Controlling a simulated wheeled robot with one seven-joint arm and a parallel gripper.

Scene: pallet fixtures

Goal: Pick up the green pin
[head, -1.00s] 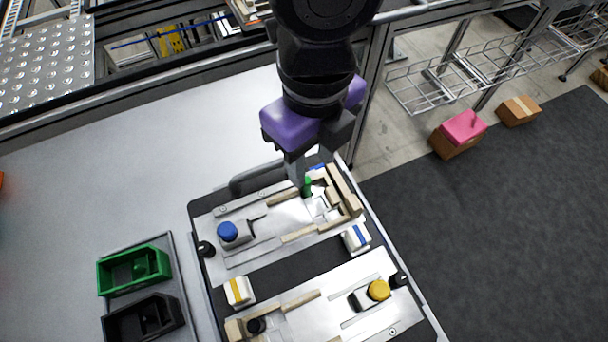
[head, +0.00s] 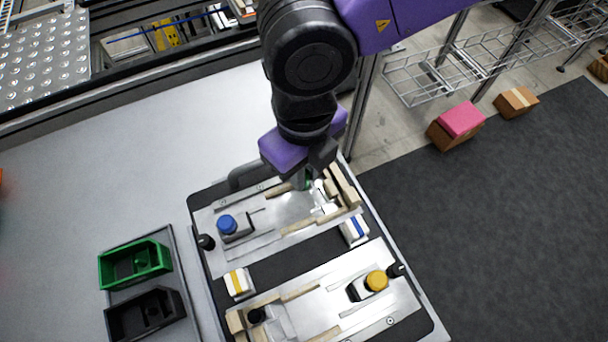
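The green pin (head: 309,182) stands at the back right part of the far metal fixture plate, and only a sliver of it shows. My gripper (head: 304,181) points down at the pin, with its fingertips right at it. The purple gripper body and the dark wrist hide most of the fingers and the pin. I cannot tell whether the fingers are closed on the pin or only around or beside it.
Wooden rails (head: 343,185) flank the pin's spot on the right. A blue knob (head: 227,224) and a yellow knob (head: 376,280) stand on the fixtures. A green bin (head: 135,264) and a black bin (head: 146,315) sit at left. Bare table lies behind them.

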